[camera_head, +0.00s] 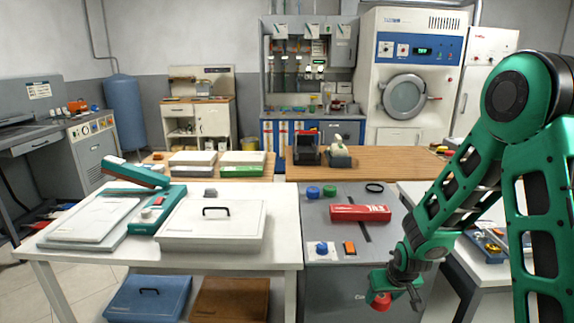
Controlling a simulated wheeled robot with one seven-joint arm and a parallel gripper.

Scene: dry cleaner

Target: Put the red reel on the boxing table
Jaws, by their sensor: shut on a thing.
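My gripper (390,292) is low at the front, right of centre, in the head view. It is shut on the red reel (380,303), which hangs in front of the grey cabinet's front face, below its top. Part of the reel is hidden by the fingers. No label in view marks the boxing table. A white table (283,254) at the left bears a flat white box with a black handle (238,235). A wood-topped table (382,167) stands behind, with flat boxes on its left neighbour.
The grey cabinet top (330,208) holds a red box (360,213), a blue reel (313,192), a green reel (330,191) and a black ring (374,188). A green hinged device (150,205) stands on the white table. Another white table (410,190) is at the right, partly behind my arm.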

